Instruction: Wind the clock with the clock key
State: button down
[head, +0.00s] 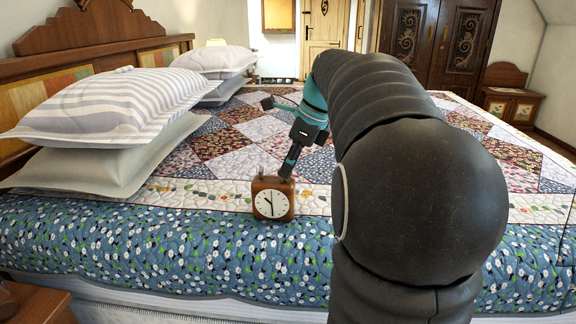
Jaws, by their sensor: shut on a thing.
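A small wooden clock (273,199) with a white round face stands upright on the near edge of the bed, its face toward me. My gripper (288,169) comes down from behind and above to the clock's upper right corner. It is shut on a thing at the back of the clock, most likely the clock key. The key itself does not show; the clock and the fingers hide it. I cannot tell whether it sits in the clock's back.
The bed's patchwork quilt (187,244) is clear left of the clock. A striped pillow (110,108) lies on a plain one at the left. My arm covers much of the right side. A nightstand (511,105) and a dark armoire (437,40) stand behind.

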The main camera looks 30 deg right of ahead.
dwell(0.6)
jog(key=c, duration=1.3)
grip_release()
jog(key=shift+o, duration=0.2)
jog(key=shift+r, duration=0.1)
jog(key=v, duration=1.1)
jog(key=shift+d+r, duration=0.2)
jog(key=shift+r, duration=0.15)
jog(key=shift+s, duration=0.1)
